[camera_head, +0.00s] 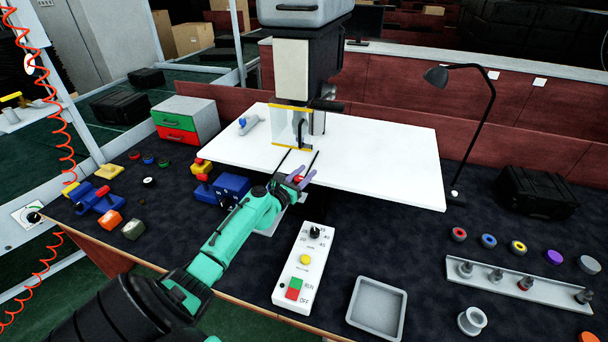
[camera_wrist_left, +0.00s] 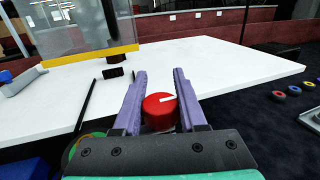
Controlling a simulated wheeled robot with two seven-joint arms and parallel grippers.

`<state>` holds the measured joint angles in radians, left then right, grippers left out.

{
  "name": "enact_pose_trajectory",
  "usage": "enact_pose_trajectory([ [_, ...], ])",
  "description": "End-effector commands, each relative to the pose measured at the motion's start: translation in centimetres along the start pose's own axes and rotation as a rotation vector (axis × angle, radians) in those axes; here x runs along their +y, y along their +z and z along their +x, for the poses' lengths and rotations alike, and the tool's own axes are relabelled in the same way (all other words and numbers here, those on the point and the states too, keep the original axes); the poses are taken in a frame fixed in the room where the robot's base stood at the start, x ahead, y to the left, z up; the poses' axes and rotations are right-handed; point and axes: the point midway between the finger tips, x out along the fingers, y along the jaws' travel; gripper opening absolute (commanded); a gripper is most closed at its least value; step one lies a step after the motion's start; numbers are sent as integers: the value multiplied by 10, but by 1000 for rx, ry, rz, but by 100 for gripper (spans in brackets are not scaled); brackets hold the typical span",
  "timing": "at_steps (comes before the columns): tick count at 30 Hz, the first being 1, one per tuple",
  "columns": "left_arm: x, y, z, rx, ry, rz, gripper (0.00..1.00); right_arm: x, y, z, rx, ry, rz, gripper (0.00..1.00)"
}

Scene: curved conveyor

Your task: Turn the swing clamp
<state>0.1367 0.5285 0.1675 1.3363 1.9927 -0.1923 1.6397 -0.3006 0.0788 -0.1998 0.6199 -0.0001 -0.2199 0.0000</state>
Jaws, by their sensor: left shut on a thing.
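A red round knob (camera_wrist_left: 160,109) with a white line on top sits between the purple fingers of my left gripper (camera_wrist_left: 160,75) in the left wrist view. I take it for the swing clamp's knob. The fingers are shut on its sides. In the head view my left gripper (camera_head: 298,178) is at the front edge of the white table (camera_head: 385,165), below the machine. The knob (camera_head: 297,180) shows only as a small red patch there. Its base is hidden by the gripper. My right gripper is not in view.
The machine's clear guard with yellow edges (camera_head: 290,148) stands behind the gripper. A blue block (camera_head: 231,187) is close to the left. A control box (camera_head: 304,268) and a grey tray (camera_head: 377,308) lie in front. A black lamp (camera_head: 478,125) stands right.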

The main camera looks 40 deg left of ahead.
Motion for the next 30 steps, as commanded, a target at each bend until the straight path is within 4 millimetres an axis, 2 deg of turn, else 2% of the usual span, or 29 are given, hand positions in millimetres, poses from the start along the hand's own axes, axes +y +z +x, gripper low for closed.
enact_pose_trajectory([
  [12,-1,-2,0,3,-11,0,0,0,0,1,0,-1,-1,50],
  [13,-1,-2,0,3,-11,0,45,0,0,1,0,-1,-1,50],
  [15,-1,-2,0,3,-11,0,71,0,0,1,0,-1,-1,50],
  [25,0,0,-1,1,-10,0,71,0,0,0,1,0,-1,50],
  [30,0,-1,-15,3,-10,1,71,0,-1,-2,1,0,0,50],
])
